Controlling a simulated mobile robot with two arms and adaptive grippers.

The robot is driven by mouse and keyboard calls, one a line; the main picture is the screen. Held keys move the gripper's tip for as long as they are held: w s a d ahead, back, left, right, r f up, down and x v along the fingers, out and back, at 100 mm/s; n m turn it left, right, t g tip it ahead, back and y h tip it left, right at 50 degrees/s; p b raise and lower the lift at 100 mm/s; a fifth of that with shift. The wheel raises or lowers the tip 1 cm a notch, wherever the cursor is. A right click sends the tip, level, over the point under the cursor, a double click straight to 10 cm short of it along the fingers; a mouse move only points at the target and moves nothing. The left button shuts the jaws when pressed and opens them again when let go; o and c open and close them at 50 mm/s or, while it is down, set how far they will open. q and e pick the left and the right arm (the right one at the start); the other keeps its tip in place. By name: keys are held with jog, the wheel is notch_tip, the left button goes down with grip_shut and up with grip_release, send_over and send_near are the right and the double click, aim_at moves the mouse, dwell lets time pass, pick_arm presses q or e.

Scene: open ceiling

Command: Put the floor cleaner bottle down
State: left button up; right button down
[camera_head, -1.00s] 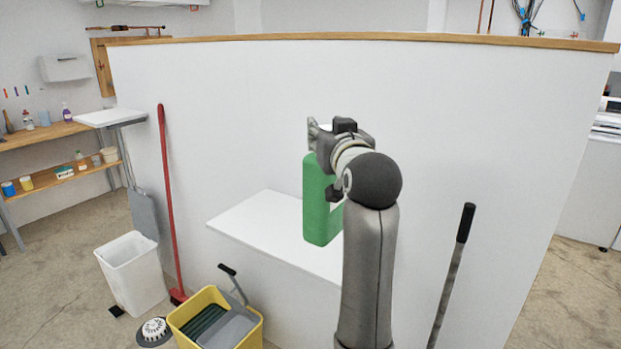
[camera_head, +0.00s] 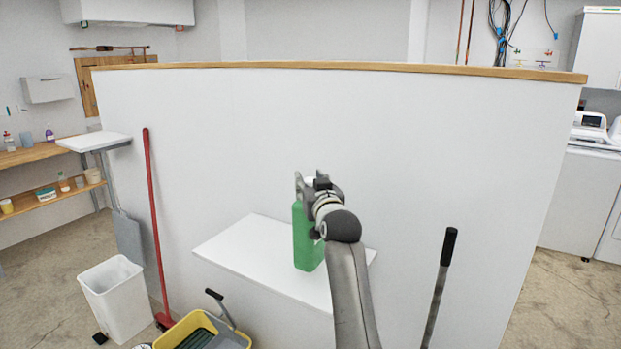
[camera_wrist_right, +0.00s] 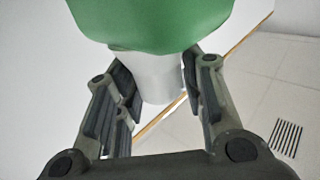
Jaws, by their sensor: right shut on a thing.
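The floor cleaner bottle (camera_head: 305,245) is green with a white cap and stands roughly upright over the white shelf (camera_head: 235,250). I cannot tell whether its base touches the shelf. My right gripper (camera_head: 310,186) is at the top of the bottle and hides part of it. In the right wrist view, the fingers (camera_wrist_right: 157,88) are shut on the white cap, one on each side, with the green body (camera_wrist_right: 155,22) beyond. My left gripper is not in view.
A tall white partition (camera_head: 400,150) stands behind the shelf. A dark-handled pole (camera_head: 440,285) is at the right. A red broom (camera_head: 153,220), a white bin (camera_head: 118,300) and a yellow mop bucket (camera_head: 228,335) are at the left. The shelf's left part is bare.

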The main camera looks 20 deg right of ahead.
notch_tip(320, 180, down, 2)
jog(key=shift+w+f+p, duration=0.1)
jog(key=shift+f+p, duration=0.05)
jog(key=shift+p, duration=0.5)
jog(key=shift+f, duration=0.25)
jog(key=c, duration=1.3)
grip_release()
jog(key=shift+f, duration=0.35)
jog(key=o, duration=0.4)
jog(key=shift+r, duration=0.1)
jog(key=s, duration=0.4)
jog(key=s+b, duration=0.1)
jog(key=s, duration=0.3)
jog(key=s+a+b, duration=0.1)
jog(key=s, duration=0.3)
jog(key=shift+s, duration=0.1)
